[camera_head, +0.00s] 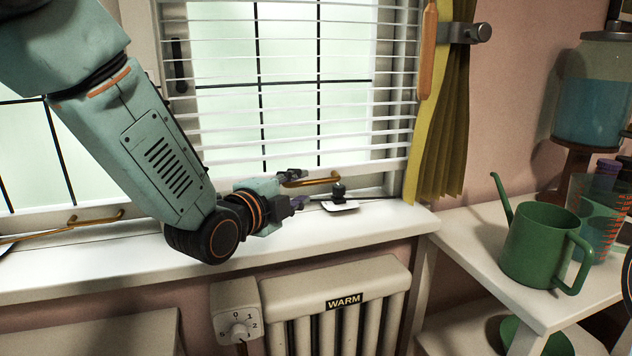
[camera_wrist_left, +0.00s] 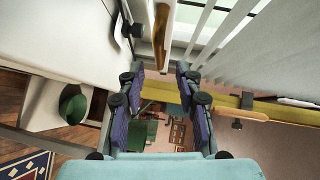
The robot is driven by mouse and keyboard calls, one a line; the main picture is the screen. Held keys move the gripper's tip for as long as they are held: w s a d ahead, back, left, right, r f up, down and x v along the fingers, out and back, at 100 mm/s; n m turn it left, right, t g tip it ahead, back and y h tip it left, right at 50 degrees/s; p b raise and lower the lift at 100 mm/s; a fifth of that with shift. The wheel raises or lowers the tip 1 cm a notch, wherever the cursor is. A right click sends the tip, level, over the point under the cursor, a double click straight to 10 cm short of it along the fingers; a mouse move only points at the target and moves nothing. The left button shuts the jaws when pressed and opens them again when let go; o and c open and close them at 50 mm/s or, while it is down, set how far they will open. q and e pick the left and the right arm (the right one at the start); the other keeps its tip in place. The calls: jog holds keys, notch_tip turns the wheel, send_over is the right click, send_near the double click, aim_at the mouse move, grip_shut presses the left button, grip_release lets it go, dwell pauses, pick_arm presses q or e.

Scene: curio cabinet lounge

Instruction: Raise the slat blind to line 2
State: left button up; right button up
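My left gripper (camera_head: 296,189) is low in front of the blind, just above the sill. Its two dark fingers are apart; in the left wrist view the gap between them (camera_wrist_left: 161,74) holds nothing. A brass-coloured handle (camera_head: 322,181) is close to the fingertips at the blind's foot. I cannot make out any numbered line by the blind. My right gripper is not in view.
A white dish with a black knob (camera_head: 341,206) sits on the sill just right of my gripper. A yellow curtain (camera_head: 442,120) hangs at right. A green watering can (camera_head: 540,245) stands on the side table. A radiator (camera_head: 340,285) with a numbered dial (camera_head: 238,328) is below the sill.

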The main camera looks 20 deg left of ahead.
aim_at(309, 183)
pick_arm(q)
jog(key=x, duration=0.3)
jog(key=b+x, duration=0.1)
jog(key=shift+w+a+f, duration=0.2)
jog(key=shift+w+f, duration=0.05)
jog(key=shift+w, duration=0.1)
jog(key=shift+w+d, duration=0.3)
jog(key=shift+w, duration=0.25)
jog(key=shift+w+a, duration=0.1)
grip_shut()
jog(key=shift+r, duration=0.1)
